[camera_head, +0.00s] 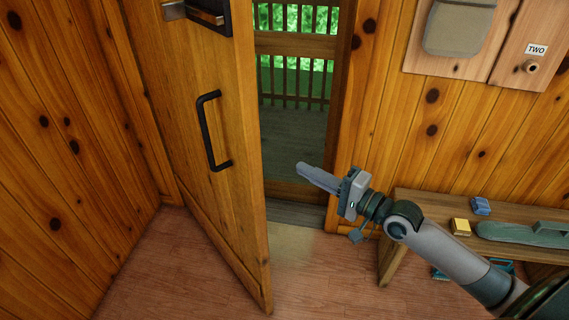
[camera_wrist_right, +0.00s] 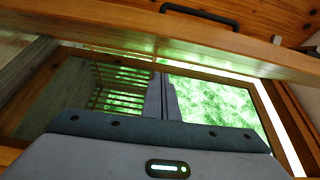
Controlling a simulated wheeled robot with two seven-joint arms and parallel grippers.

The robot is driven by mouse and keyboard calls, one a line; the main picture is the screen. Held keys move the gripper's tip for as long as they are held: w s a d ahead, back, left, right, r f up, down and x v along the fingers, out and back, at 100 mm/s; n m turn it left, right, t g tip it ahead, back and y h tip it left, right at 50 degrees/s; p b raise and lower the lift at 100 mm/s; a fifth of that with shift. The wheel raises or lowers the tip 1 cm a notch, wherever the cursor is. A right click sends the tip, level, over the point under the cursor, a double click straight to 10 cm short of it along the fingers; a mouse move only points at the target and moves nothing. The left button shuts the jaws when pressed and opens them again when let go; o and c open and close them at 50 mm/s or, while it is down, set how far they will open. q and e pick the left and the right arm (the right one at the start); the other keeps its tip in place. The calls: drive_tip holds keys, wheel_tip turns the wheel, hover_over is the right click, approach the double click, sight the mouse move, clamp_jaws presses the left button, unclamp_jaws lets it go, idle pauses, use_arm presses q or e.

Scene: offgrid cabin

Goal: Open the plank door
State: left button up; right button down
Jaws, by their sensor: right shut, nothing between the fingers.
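The plank door (camera_head: 190,90) stands ajar, swung into the room on the left, with a clear gap at its free edge. Its black pull handle (camera_head: 204,130) is on the face toward me, and a dark latch plate (camera_head: 207,14) sits higher up. My right gripper (camera_head: 305,170) is shut and empty, in front of the doorway, right of the door's free edge and apart from the handle. In the right wrist view its fingers (camera_wrist_right: 162,97) point at the opening, and the handle (camera_wrist_right: 199,15) shows at the top. My left gripper is not in view.
Through the doorway are a porch floor (camera_head: 300,145) and a railing (camera_head: 295,45) with greenery behind. A low bench (camera_head: 405,200) with small items stands right of the doorway. A peg board (camera_head: 490,70) with a hanging bag is above it. The floor before the door is clear.

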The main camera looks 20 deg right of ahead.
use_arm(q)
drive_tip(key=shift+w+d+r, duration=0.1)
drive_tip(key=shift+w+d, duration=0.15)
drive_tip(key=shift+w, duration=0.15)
use_arm(e)
drive_tip(key=shift+d+m, duration=0.3)
